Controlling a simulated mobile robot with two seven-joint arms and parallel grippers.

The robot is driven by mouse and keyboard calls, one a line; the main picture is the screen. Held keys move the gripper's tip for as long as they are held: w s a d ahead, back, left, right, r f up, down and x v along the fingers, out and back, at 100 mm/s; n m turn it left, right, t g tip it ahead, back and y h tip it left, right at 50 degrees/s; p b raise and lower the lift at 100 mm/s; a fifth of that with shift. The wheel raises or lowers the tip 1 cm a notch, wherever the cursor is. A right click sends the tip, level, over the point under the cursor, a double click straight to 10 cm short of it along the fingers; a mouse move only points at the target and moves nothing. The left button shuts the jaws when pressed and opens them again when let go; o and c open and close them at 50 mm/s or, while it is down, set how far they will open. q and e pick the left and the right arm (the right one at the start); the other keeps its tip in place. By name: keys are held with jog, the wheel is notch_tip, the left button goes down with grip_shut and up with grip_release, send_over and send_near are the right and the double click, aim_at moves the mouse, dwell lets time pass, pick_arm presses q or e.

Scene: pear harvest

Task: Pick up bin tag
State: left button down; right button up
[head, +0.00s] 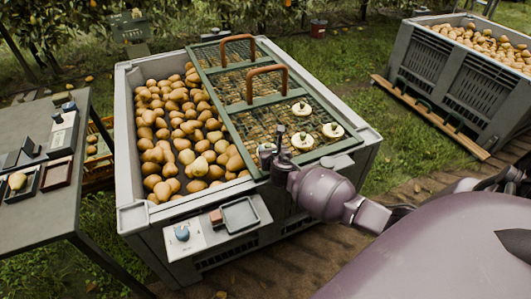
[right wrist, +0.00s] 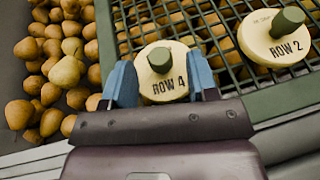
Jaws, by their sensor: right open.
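Several round cream bin tags with green knobs lie on the green mesh lid. In the right wrist view, the tag marked ROW 4 (right wrist: 162,87) sits between the two blue fingers of my right gripper (right wrist: 163,78). The fingers are open, and I cannot tell whether they touch it. The tag marked ROW 2 (right wrist: 284,45) lies to its right. In the head view, my right gripper (head: 273,156) is at the lid's near edge and mostly hides the tag there. Other tags (head: 333,130) (head: 301,109) show to its right. My left gripper is not in view.
The green mesh lid (head: 248,107) with two brown handles covers the right part of a grey bin (head: 125,150) of pears. A small tray (head: 240,214) is on the bin's front. A grey table (head: 50,205) stands left; another pear bin (head: 440,85) stands back right.

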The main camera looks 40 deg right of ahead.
jog(key=shift+w+d+f, duration=0.15)
jog(key=shift+w+f, duration=0.15)
jog(key=shift+w, duration=0.05)
jog(key=shift+w+d+r, duration=0.1)
jog(key=shift+w+r, duration=0.1)
jog(key=shift+w, duration=0.05)
jog(key=shift+c, duration=0.4)
jog(key=c, duration=0.9)
